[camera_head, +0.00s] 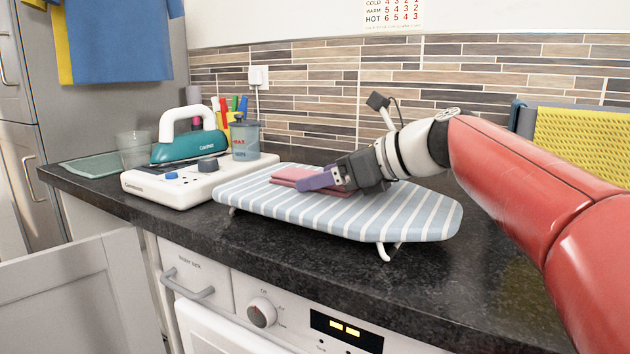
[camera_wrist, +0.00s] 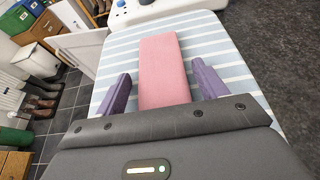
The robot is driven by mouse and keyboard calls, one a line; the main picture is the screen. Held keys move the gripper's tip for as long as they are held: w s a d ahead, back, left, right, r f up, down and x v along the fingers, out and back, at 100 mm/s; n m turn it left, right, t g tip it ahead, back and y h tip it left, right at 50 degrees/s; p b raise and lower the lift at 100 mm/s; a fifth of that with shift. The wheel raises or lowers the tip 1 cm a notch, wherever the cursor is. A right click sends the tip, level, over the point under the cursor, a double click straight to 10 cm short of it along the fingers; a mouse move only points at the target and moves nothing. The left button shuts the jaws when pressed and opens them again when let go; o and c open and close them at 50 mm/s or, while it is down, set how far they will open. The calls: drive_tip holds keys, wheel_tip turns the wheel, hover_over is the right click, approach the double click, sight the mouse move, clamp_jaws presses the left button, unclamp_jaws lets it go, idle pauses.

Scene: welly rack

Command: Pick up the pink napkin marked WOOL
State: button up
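A folded pink napkin (camera_wrist: 163,72) lies flat on the striped ironing board (camera_wrist: 105,75). No WOOL mark can be read on it in either view. In the head view the napkin (camera_head: 295,178) lies near the middle of the board (camera_head: 420,215), partly hidden by my gripper (camera_head: 318,181). In the wrist view my gripper (camera_wrist: 158,88) is open, with one purple finger on each side of the napkin. Stripes of the board show between the napkin and each finger, so neither finger appears to touch it.
A teal steam iron (camera_head: 186,146) stands on its white base (camera_head: 165,182) left of the board. A measuring cup (camera_head: 245,138) and several coloured pens (camera_head: 228,106) are beside it. The dark worktop (camera_head: 300,268) is clear in front of the board. A tiled wall (camera_head: 400,80) stands behind.

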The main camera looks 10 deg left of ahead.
drive_tip(key=c, duration=0.8)
drive_tip(key=shift+r, duration=0.1)
